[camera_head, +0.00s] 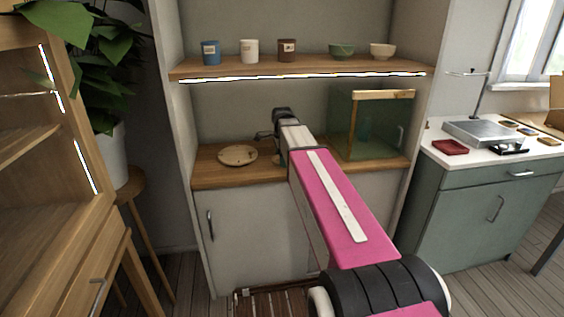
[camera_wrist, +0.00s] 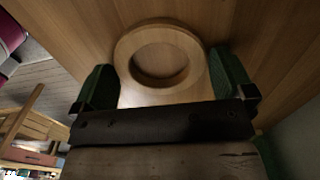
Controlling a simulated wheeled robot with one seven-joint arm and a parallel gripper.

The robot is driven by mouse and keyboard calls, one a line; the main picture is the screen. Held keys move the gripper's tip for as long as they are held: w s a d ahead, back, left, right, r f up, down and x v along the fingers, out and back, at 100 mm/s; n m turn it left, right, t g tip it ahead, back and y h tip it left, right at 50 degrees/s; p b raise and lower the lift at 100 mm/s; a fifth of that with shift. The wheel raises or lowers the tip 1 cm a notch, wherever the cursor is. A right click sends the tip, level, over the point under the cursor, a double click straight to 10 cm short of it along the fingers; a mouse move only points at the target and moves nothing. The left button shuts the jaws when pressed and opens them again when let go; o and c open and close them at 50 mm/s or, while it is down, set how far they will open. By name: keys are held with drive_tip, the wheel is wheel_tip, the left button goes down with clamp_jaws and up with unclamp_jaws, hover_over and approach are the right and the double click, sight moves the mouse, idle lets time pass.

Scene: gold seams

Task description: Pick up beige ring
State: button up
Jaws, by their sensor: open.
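The beige ring (camera_wrist: 126,50) lies flat on a wooden surface in the wrist view, with a round hole in its middle. My gripper (camera_wrist: 165,84) is open, with one green finger on each side of the ring's near part. I cannot tell whether the fingers touch it. In the head view, a round beige thing that looks like the ring (camera_head: 225,156) lies on the wooden counter (camera_head: 210,178) of the alcove. My gripper (camera_head: 264,135) is just right of it there, its fingers small and partly hidden by my arm.
A glass tank (camera_head: 372,128) with a wooden rim stands right of my arm on the counter. Above is a shelf (camera_head: 300,68) with a blue cup (camera_head: 210,52), other cups and bowls. A plant (camera_head: 75,45) stands left.

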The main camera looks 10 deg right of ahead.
drive_tip(key=c, duration=0.7)
drive_tip(key=shift+r, duration=0.1)
